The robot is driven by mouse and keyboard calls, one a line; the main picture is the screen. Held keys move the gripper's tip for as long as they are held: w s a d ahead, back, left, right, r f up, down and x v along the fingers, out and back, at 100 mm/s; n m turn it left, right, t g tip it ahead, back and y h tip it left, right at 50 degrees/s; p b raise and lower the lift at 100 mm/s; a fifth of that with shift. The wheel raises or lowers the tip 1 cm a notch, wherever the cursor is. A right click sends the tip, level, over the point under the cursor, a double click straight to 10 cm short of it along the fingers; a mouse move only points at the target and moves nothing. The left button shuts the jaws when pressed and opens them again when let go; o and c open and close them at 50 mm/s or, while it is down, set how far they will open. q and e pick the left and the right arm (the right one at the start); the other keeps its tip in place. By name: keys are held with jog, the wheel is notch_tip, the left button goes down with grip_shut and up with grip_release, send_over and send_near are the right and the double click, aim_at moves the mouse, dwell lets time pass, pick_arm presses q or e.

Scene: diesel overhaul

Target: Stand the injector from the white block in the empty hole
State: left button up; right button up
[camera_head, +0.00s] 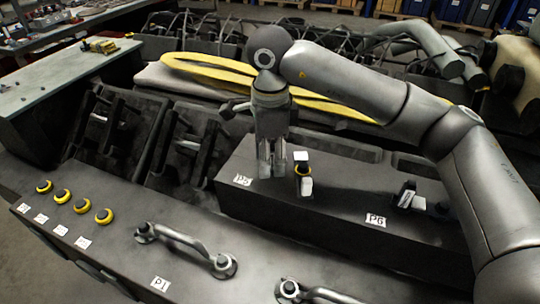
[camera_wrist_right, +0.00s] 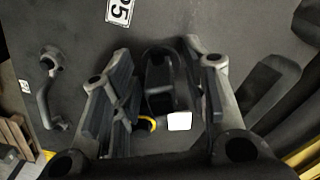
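My right gripper (camera_head: 272,170) points down over the dark raised block by the P5 label. In the right wrist view its fingers (camera_wrist_right: 160,100) stand apart. A dark rounded shape lies between them; I cannot tell what it is. Just right of the gripper is an upright piece (camera_head: 303,167) with a white top, dark body and yellow ring, probably the injector. A small white block (camera_head: 306,187) shows at its front. The white piece (camera_wrist_right: 179,121) and yellow ring (camera_wrist_right: 147,123) also show in the wrist view. I cannot make out the empty hole. My left gripper is out of view.
Several yellow-rimmed round fittings (camera_head: 82,206) line the front left ledge, with small labels. A metal pipe (camera_head: 185,245) lies by the P1 label. Another small part (camera_head: 409,196) sits by the P6 label (camera_head: 375,220). Yellow bands and hoses fill the back.

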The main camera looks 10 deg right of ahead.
notch_tip(320, 180, up, 12)
dwell(0.7)
